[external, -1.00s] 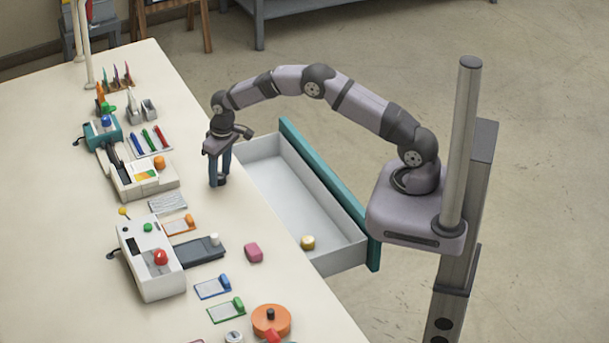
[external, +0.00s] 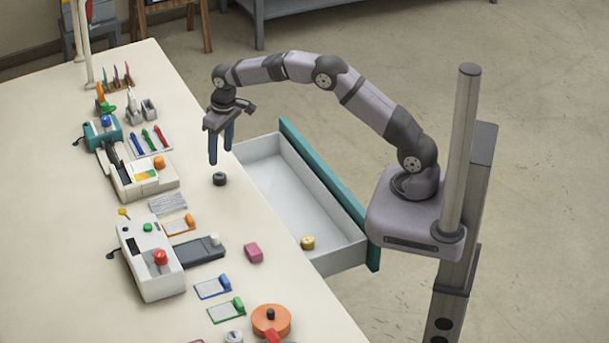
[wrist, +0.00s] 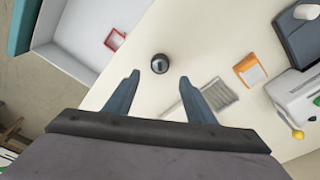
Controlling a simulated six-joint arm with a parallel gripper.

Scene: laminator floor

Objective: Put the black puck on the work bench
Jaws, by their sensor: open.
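The black puck (external: 220,179) stands on the cream work bench (external: 275,290), near the edge beside the open drawer. It also shows in the wrist view (wrist: 159,63), ahead of and between the fingertips, with nothing touching it. My gripper (external: 220,160) is open and empty, with its blue fingers pointing down just above the puck. In the wrist view the two fingers (wrist: 158,77) are spread apart.
The open drawer (external: 345,225) with a teal front holds a yellow round piece (external: 307,243). A pink block (external: 253,252), a grey device (external: 200,250) and a white machine (external: 150,260) stand on the bench. Bare bench surrounds the puck.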

